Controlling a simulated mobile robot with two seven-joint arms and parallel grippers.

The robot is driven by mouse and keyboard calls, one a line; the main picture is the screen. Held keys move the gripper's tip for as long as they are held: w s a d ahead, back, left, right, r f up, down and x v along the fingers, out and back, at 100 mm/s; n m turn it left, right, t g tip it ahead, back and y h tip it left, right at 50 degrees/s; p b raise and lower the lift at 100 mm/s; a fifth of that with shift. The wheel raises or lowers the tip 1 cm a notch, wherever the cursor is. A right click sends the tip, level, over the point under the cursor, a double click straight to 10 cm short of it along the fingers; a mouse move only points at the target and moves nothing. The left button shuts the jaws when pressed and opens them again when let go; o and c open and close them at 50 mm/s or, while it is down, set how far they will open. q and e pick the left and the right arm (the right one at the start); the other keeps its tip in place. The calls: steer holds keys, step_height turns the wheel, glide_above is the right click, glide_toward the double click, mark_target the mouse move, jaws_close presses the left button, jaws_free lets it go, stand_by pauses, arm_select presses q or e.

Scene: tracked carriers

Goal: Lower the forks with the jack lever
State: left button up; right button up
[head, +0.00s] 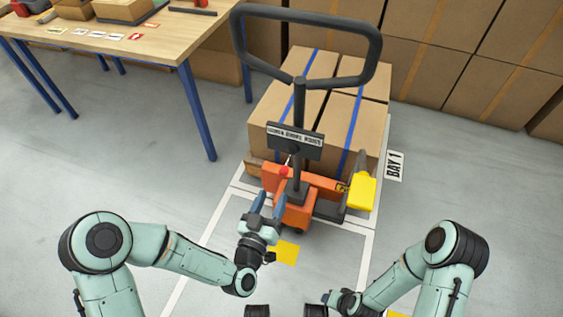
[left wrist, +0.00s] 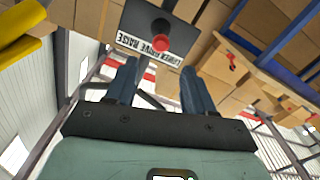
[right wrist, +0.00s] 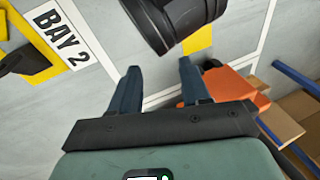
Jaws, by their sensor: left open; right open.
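The orange pallet jack (head: 296,208) stands in front of a loaded pallet. Its dark sign plate (head: 295,141), lettered LOWER DRIVE RAISE, sits on the handle column. The jack lever's red knob (head: 284,171) shows just below the plate. In the left wrist view the red knob (left wrist: 160,43) lies ahead of the fingers, against the plate (left wrist: 146,46). My left gripper (head: 267,201) is open and empty below the knob, apart from it. My right gripper (right wrist: 157,82) is open and empty, low at the right in the head view.
A black loop handle (head: 306,84) rises above the jack. Strapped cartons (head: 310,95) sit on the pallet beside a BAY 1 label (head: 395,164). A yellow pedal-like part (head: 362,192) is at the jack's right. A blue-legged table (head: 180,45) stands left. The floor between is clear.

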mark_target(286, 164)
arm_select(q)
steer(key=b+x, duration=0.1)
steer(key=x, duration=1.1)
steer(key=shift+w+d+f+b, duration=0.15)
steer(key=shift+w+b, duration=0.15)
arm_select(e)
steer(key=w+f, duration=0.1)
steer(key=w+d, duration=0.1)
steer(key=shift+w+d+f+t+h, duration=0.2)
steer(key=shift+w+f+t+h, duration=0.1)
steer(key=shift+f+t, duration=0.1)
arm_select(q)
jaws_close()
